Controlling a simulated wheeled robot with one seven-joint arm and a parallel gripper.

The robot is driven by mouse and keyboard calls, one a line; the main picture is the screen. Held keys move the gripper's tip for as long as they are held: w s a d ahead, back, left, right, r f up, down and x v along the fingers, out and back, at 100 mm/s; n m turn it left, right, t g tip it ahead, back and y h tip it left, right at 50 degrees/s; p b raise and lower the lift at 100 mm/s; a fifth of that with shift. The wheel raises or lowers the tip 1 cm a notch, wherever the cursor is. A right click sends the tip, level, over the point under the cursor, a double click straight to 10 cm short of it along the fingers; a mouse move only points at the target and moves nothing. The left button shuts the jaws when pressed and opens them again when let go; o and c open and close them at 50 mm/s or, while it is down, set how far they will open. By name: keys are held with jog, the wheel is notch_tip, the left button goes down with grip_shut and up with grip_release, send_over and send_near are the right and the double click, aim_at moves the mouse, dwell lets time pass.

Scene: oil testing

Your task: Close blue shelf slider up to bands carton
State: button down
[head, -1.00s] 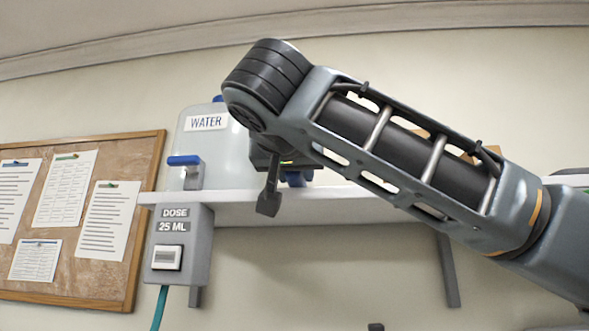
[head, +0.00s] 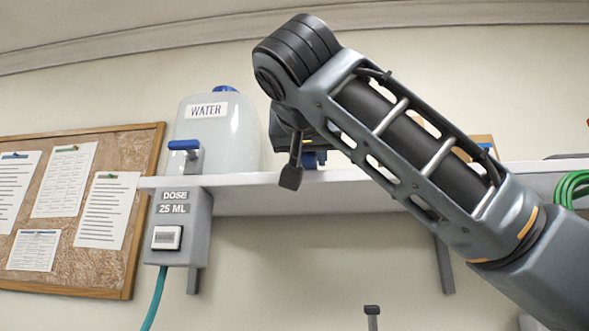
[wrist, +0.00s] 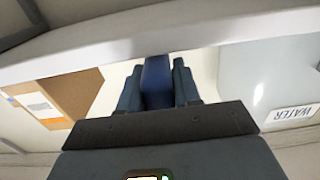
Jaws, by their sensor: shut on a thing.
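In the wrist view, the blue slider (wrist: 157,82) sits between the two fingers of my gripper (wrist: 158,85), which is shut on it. In the head view, a small blue part of the slider (head: 310,160) shows at the shelf edge below my gripper, mostly hidden by my wrist. A brown carton (wrist: 65,98) with a white and orange label stands left of the slider in the wrist view, with a gap between them. I take it for the bands carton. In the head view, only a bit of a brown carton (head: 483,145) shows behind my arm.
The white shelf (head: 350,190) runs along the wall. A water tank (head: 222,135) stands left of my gripper, with a blue-handled tap (head: 185,155) and a grey dose box (head: 178,225) at the shelf end. A green coil (head: 573,188) is at the far right.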

jog(key=d+b, duration=0.2)
jog(key=d, duration=0.5)
jog(key=shift+s, duration=0.2)
jog(key=shift+d+r, duration=0.1)
jog(key=c, duration=0.9)
grip_release()
jog(key=s+b, duration=0.2)
jog(key=s, duration=0.5)
jog(key=shift+s, duration=0.4)
jog(key=shift+c, duration=0.4)
